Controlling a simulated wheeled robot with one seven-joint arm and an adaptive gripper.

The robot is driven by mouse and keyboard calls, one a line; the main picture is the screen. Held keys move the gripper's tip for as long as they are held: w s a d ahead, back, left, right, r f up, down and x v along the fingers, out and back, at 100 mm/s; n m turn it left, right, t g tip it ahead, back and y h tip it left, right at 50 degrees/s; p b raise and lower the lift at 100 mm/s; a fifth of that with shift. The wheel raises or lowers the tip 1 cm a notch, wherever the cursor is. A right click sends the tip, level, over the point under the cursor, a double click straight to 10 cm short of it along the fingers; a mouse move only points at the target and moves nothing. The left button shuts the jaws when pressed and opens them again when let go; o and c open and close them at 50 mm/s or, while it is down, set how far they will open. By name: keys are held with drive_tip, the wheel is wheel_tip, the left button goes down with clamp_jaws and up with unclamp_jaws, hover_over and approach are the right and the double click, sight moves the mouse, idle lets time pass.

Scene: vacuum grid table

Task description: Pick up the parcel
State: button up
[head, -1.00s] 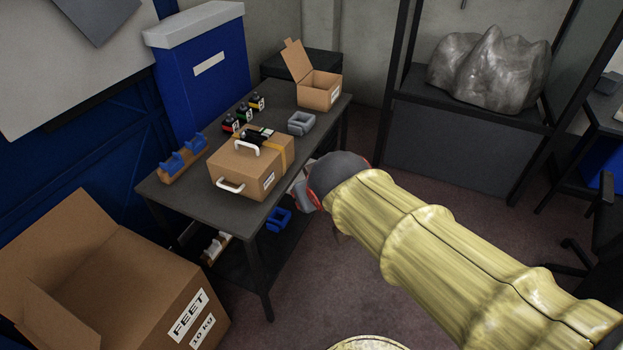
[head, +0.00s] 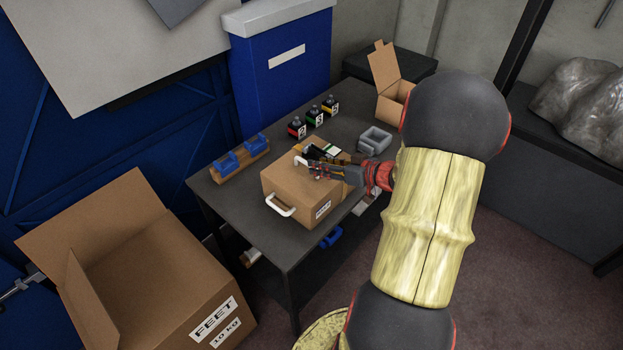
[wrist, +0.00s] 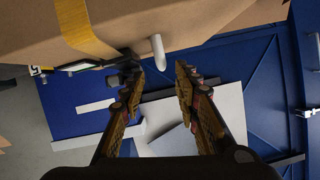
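The parcel (head: 279,184) is a brown cardboard box on the dark table, with a white handle on its front side, a white label and a yellow strap. In the wrist view the parcel (wrist: 190,20) fills the top, with the yellow strap (wrist: 92,30) at left and a white handle (wrist: 158,50) sticking out. My gripper (head: 308,166) is over the parcel's top, by the upper handle, which it partly hides. In the wrist view my gripper (wrist: 159,78) is open, its fingers apart, with the handle just beyond the gap between the fingertips. Contact cannot be told.
A blue bin (head: 285,75) stands behind. A large open box (head: 150,290) stands at front left.

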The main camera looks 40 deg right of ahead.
sight(304, 161)
drive_tip(key=b+x, duration=0.1)
drive_tip(key=x, duration=0.1)
drive_tip(key=shift+w+a+f, duration=0.1)
drive_tip(key=shift+w+f, duration=0.1)
drive_tip(key=b+x, duration=0.3)
drive_tip(key=x, duration=0.2)
drive_tip(key=shift+r, duration=0.1)
drive_tip(key=c, duration=0.3)
clamp_jaws()
drive_tip(key=shift+w+r, duration=0.1)
idle(0.7)
